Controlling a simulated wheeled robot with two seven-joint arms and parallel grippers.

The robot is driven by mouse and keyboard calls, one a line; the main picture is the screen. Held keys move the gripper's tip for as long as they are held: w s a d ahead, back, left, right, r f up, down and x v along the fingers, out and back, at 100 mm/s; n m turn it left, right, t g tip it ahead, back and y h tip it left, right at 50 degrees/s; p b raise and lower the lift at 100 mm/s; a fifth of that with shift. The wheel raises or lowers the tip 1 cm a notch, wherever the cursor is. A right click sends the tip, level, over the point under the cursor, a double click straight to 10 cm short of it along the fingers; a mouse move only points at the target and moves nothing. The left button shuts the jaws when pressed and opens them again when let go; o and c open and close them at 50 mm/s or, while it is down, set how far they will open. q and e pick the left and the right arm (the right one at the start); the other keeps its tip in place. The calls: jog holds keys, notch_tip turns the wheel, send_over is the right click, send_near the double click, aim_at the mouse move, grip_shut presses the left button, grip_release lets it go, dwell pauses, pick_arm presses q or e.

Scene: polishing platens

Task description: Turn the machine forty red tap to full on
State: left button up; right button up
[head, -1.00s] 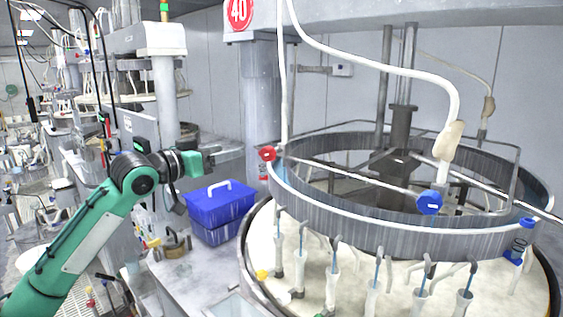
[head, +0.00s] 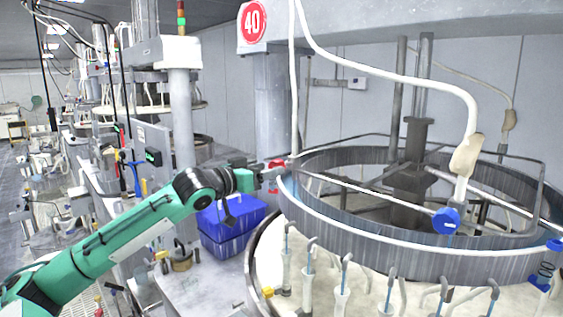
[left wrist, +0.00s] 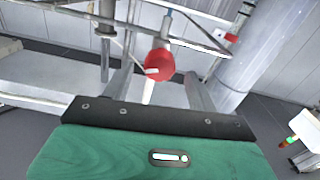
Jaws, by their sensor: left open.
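The red tap (head: 277,163) is at the left end of the ring rail on the machine marked with the red 40 sign (head: 252,22). In the left wrist view the round red tap (left wrist: 160,63) shows ahead, between the lines of the two fingers. My left gripper (head: 276,173) is open, and its fingers overlap the tap in the head view, partly hiding it. In the left wrist view the open fingers (left wrist: 157,92) lie on both sides below the tap. Whether they touch it I cannot tell. My right gripper is not in view.
A blue box (head: 230,222) stands on the bench below my left arm. A white hose (head: 295,90) hangs close by the tap. A blue tap (head: 446,221) sits farther right on the ring (head: 400,258). A grey column (head: 272,100) stands behind.

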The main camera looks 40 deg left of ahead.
aim_at(273, 166)
pick_arm(q)
jog(key=shift+w+d+r+p, duration=0.15)
jog(key=shift+w+p, duration=0.65)
jog(key=shift+w, duration=0.75)
jog(key=shift+w+p, duration=0.75)
jog(key=shift+w+d+p, duration=0.1)
jog(key=shift+w+p, duration=0.2)
jog(key=shift+w, duration=0.2)
jog(key=shift+c, duration=0.5)
jog(key=c, duration=0.9)
